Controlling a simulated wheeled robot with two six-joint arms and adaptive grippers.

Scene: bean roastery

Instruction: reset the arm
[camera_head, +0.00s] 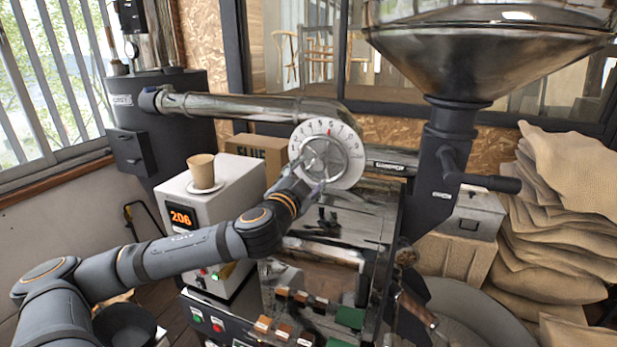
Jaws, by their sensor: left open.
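My left arm comes in from the lower left and reaches up to the middle of the view. My left gripper (318,173) is open in front of the numbered white dial (340,139) on the roaster's pipe. The gripper covers the lower left part of the dial. I cannot tell whether its fingers touch the dial's metal centre. My right gripper is not in view.
A white control box (188,210) showing 206 stands behind my left arm, with a cup (201,170) on a saucer on top. A large metal hopper (490,55) is at the upper right. Burlap sacks (560,215) are piled at the right.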

